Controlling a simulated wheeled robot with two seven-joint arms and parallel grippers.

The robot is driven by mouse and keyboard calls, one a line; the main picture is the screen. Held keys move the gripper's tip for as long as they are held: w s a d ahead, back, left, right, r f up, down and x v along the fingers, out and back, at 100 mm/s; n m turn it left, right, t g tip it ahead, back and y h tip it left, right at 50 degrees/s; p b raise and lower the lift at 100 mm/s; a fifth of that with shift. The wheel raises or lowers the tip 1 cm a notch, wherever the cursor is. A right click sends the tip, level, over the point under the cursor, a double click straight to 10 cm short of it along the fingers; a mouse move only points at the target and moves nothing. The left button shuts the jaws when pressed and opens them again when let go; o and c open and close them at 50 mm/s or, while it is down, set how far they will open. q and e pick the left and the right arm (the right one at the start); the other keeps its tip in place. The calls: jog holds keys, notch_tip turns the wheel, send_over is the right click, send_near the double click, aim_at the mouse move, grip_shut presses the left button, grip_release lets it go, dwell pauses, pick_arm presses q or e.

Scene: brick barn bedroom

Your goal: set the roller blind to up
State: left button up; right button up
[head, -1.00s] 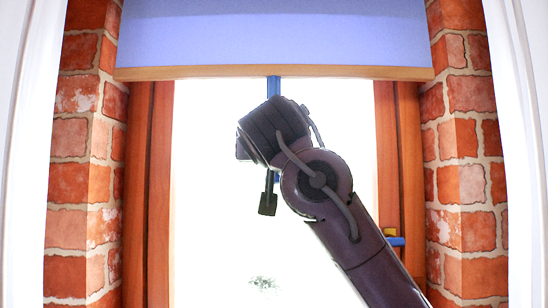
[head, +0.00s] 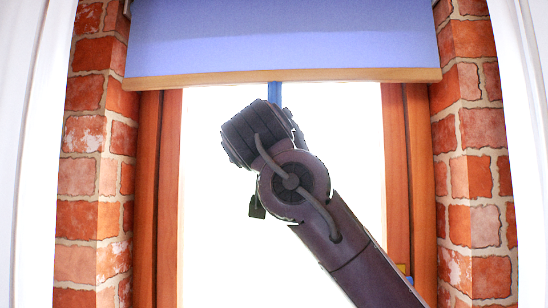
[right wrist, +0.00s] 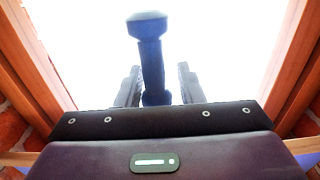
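The roller blind (head: 285,40) is a blue-violet sheet with a wooden bottom bar (head: 285,77), hanging over the top of the bright window. A blue pull (head: 274,93) hangs from the bar's middle; its lower part is hidden behind my right arm in the head view. In the right wrist view the pull (right wrist: 151,60), with a wider knob at its end, stands between the two dark fingers of my right gripper (right wrist: 158,85). A bright gap shows between the pull and the right-hand finger, so the gripper looks open around it. Only a dark fingertip (head: 257,208) shows in the head view. My left gripper is out of view.
Wooden window frame posts (head: 158,200) and (head: 398,170) flank the glass. Brick walls (head: 95,180) and (head: 470,170) stand at both sides of the recess, with white edges further out. A blue and yellow piece (head: 404,270) shows low on the right frame post.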

jog(key=shift+r, duration=0.15)
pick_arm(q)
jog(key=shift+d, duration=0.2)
pick_arm(e)
jog(key=shift+d, duration=0.15)
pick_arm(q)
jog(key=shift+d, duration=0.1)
pick_arm(e)
jog(key=shift+d, duration=0.25)
